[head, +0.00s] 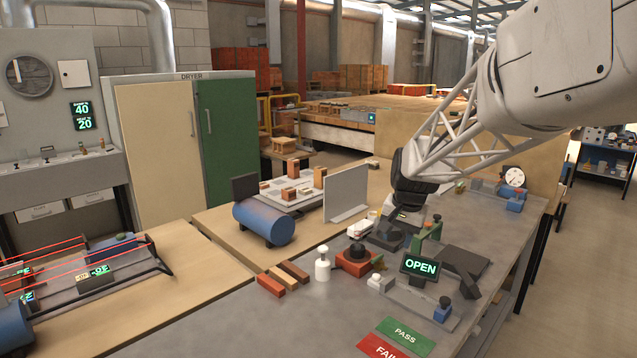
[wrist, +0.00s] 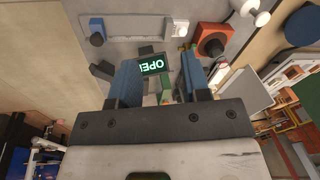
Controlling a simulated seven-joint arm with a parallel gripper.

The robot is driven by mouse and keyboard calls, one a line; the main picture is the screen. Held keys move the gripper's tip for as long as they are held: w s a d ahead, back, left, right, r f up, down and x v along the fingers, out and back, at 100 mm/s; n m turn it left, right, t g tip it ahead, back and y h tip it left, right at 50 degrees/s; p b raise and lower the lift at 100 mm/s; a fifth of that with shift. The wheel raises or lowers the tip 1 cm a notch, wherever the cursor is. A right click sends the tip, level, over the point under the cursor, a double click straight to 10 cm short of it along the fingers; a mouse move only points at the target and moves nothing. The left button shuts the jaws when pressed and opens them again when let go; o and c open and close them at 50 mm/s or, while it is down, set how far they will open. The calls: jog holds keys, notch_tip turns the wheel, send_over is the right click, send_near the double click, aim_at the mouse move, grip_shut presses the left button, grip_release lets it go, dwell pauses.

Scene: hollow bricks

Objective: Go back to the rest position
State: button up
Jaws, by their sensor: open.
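My gripper (head: 405,208) hangs at the end of my arm over the right-hand grey bench, among the small fixtures. In the wrist view its two blue-faced fingers (wrist: 160,80) stand apart with a gap between them, and I see nothing gripped. The lit OPEN sign (head: 420,267) stands on the bench in front of the gripper; it also shows beyond the fingers in the wrist view (wrist: 153,64). The fingertips are hard to make out in the head view, so I cannot tell their exact height above the bench.
An orange-red block fixture (head: 356,259) and a white bottle-like piece (head: 322,265) stand left of the gripper. An upright grey panel (head: 346,193) and a blue cylinder (head: 264,222) are farther left. A dial gauge (head: 514,178) stands behind right.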

jog(key=s+n+h, duration=0.1)
jog(key=s+n, duration=0.4)
jog(key=s, duration=3.2)
jog(key=shift+s+a+f+t, duration=0.2)
jog(key=shift+a+f+t, duration=0.1)
jog(key=shift+a+f, duration=0.05)
